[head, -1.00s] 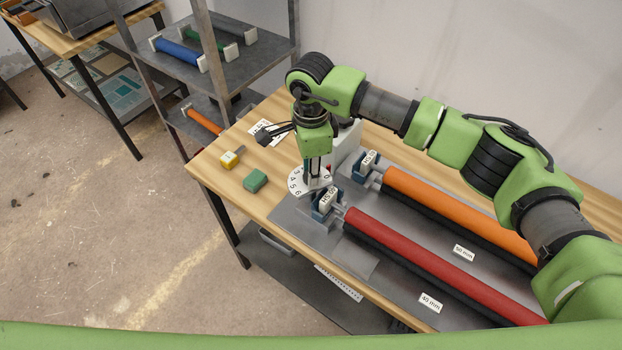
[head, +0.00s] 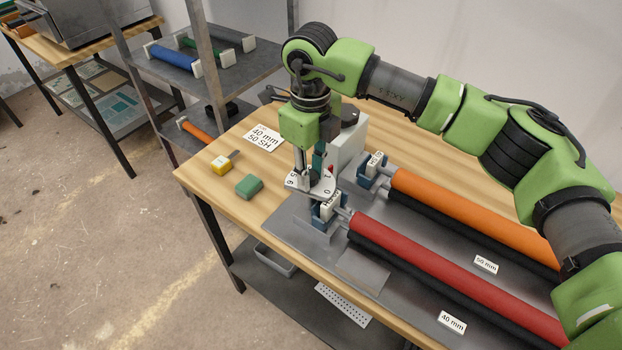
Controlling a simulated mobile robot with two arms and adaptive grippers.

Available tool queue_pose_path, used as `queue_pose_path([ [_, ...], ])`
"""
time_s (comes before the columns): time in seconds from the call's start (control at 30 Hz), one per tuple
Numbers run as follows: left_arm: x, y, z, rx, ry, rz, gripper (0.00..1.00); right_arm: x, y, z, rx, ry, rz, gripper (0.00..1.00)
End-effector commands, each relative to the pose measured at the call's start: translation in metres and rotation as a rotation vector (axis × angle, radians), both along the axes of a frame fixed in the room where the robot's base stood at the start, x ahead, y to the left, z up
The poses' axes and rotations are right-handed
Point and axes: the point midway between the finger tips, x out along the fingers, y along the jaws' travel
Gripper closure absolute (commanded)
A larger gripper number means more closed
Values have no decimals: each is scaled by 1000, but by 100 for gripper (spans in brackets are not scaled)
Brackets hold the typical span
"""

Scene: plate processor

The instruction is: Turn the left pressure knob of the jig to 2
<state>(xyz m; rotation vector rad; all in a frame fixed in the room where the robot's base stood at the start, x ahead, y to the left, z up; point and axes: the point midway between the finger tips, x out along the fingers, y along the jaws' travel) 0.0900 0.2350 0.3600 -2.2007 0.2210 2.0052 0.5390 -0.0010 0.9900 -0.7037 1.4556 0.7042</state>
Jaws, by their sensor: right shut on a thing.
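A white numbered dial (head: 325,186) sits at the left end of the jig (head: 283,221), beside the end of the red roller. My right gripper (head: 313,183) points down onto the dial and is shut on the knob at its middle. The fingers hide the knob and much of the dial, and I cannot read which number is set. My left gripper is not in view.
A red roller (head: 430,268) and an orange roller (head: 465,212) lie on the jig. A green block (head: 249,186), a yellow-white tool (head: 221,165) and a label card (head: 263,138) lie on the wooden table (head: 215,188). A grey-white box (head: 349,142) stands behind the gripper.

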Motion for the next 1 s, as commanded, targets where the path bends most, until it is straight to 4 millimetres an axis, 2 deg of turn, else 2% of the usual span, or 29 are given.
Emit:
queue_pose_path([
  [0.1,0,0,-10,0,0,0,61,2,1,0,3,-8,-77,99],
  [0.4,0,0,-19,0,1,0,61,2,1,2,4,-6,-195,99],
  [0.97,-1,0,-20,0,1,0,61,2,1,4,5,-8,-224,99],
  [1.0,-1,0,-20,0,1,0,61,2,1,4,5,-8,-224,70],
])
